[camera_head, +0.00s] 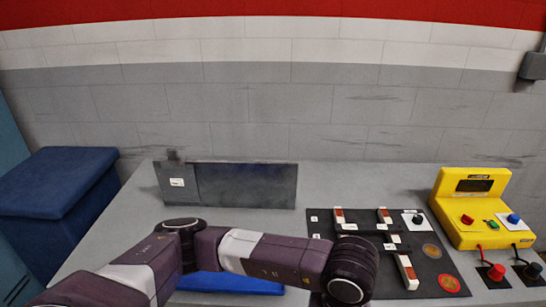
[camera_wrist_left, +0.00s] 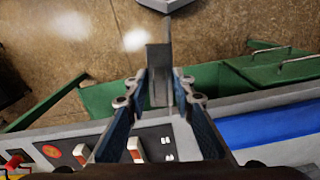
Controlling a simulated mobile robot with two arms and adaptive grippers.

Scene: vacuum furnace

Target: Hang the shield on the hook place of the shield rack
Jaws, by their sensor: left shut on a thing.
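My left gripper (camera_wrist_left: 160,88) is shut on a narrow grey metal piece, which I take to be the shield (camera_wrist_left: 158,72). It stands out beyond the fingertips in the left wrist view. In the head view my left arm crosses the front of the table, and its wrist is over the black board; the gripper and the shield are hidden there. A dark grey upright panel (camera_head: 245,185), probably the shield rack, stands at the back of the table with a white label and a small post at its left end. No hook is clear on it. My right gripper is not in view.
The black board (camera_head: 322,228) carries red and white blocks and dark bars. A yellow device (camera_head: 472,235) with buttons stands at the right. A blue flat piece (camera_head: 235,284) lies at the front edge. A blue box (camera_head: 60,180) is left of the table.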

